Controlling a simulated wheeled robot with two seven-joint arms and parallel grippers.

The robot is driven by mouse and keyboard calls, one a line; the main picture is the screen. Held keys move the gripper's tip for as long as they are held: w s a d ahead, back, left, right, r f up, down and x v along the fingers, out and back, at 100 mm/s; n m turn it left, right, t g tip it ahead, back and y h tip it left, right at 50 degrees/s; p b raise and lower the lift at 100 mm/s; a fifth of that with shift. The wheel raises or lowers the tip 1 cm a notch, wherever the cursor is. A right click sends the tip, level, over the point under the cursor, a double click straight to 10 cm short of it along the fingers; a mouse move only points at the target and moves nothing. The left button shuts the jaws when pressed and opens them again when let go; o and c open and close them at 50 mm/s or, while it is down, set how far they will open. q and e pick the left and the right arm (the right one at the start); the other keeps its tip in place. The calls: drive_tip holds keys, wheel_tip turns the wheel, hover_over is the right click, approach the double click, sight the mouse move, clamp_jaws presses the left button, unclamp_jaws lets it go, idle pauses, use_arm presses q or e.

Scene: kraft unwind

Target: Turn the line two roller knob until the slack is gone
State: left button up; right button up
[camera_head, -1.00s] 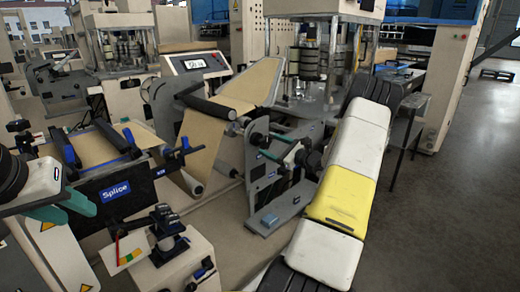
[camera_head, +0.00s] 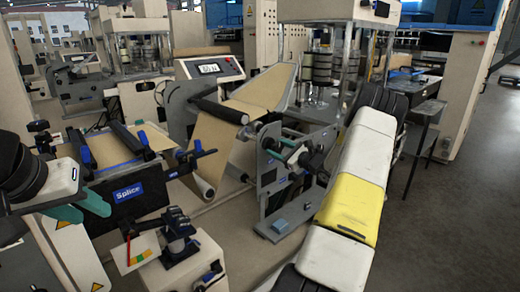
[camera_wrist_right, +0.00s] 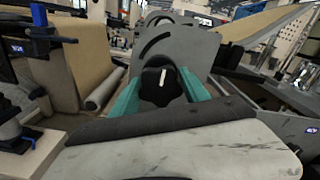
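The roller knob (camera_wrist_right: 158,88) is black and lobed with a white mark pointing nearly straight up in the right wrist view. It sits in front of a grey slotted plate (camera_wrist_right: 172,45). My right gripper (camera_wrist_right: 161,84) has one teal finger on each side of the knob and looks shut on it. In the head view my right gripper (camera_head: 291,150) is at the side of the grey roller stand, and hides the knob there. The tan paper web (camera_head: 212,140) runs over a dark roller (camera_head: 220,111). My left gripper (camera_head: 82,209) is at the left, away from the knob; its finger gap is unclear.
A black splice table (camera_head: 125,195) with blue clamps stands left of the web. A cream box with a black post device (camera_head: 178,240) is at the front. A panel with a display (camera_head: 209,68) stands behind. Open floor (camera_head: 455,220) lies at the right.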

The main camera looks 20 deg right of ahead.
drive_tip(key=shift+c, duration=1)
drive_tip(key=m, duration=0.9)
drive_tip(key=shift+m, duration=0.4)
drive_tip(key=o, duration=1.4)
drive_tip(key=shift+c, duration=0.2)
drive_tip(key=v, duration=0.7)
drive_tip(key=shift+s, duration=0.1)
